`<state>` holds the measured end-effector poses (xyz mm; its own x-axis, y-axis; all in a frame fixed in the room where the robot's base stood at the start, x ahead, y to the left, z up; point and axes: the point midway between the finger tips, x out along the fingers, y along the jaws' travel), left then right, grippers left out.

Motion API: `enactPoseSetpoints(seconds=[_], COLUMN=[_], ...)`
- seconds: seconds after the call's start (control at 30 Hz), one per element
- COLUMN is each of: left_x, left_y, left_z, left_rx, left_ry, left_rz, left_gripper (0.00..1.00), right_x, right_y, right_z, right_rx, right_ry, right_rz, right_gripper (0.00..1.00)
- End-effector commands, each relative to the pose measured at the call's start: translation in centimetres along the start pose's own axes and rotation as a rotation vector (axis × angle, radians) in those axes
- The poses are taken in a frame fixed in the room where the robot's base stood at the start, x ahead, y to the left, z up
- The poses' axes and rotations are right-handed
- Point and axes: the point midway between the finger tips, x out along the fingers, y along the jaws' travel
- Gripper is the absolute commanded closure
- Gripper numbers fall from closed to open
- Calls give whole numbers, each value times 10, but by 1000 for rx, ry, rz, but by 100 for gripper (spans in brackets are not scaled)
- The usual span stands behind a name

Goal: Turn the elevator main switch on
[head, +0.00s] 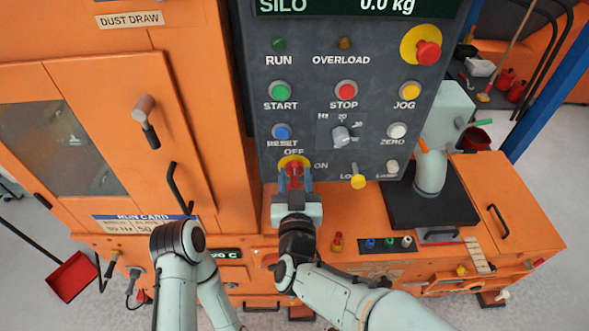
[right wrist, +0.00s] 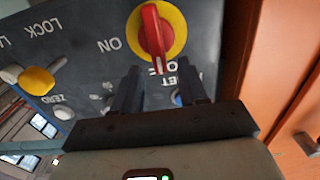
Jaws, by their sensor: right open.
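The main switch (head: 294,162) is a red rotary knob on a yellow disc, low on the dark control panel, with OFF above it and ON to its right. In the right wrist view the panel appears upside down; the red knob (right wrist: 152,32) has its white mark toward the OFF label, which the gripper partly covers. My right gripper (head: 294,182) is open, in front of the switch, and partly hides it in the head view. In the wrist view its two fingers (right wrist: 158,82) are spread and empty, apart from the knob. My left arm shows at lower left; its gripper is out of view.
The control panel (head: 272,95) also carries a dial (head: 341,135), START, STOP and other buttons, and a red emergency stop (head: 428,52). A yellow LOCK knob (head: 358,180) sits right of the switch. An orange cabinet (head: 100,120) with handles stands close on the left.

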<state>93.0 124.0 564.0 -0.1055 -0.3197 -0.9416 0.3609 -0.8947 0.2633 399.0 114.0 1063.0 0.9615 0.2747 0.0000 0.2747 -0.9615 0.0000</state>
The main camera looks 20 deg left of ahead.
Motion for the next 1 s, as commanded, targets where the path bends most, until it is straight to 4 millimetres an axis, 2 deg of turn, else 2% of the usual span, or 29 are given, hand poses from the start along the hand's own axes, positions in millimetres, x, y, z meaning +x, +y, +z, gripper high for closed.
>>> enactPoseSetpoints(seconds=[0.2,0.5,0.57,0.63,0.67,1.0], left_x=[-3,-2,-2,-2,-2,0], left_y=[1,1,1,1,1,0], left_z=[0,0,0,0,0,0], left_rx=[0,0,0,0,0,0], left_ry=[1,1,1,1,1,0], left_rz=[0,0,0,0,0,0], left_gripper=[42,42,42,42,42,42], right_x=[19,21,21,21,21,20], right_y=[0,0,-1,0,0,0], right_z=[0,0,0,0,0,5], right_rx=[-1,0,0,0,0,11], right_ry=[0,0,0,0,-1,-11], right_rz=[-1,-2,-2,-1,-1,-2], right_gripper=[57,57,74,96,100,100])
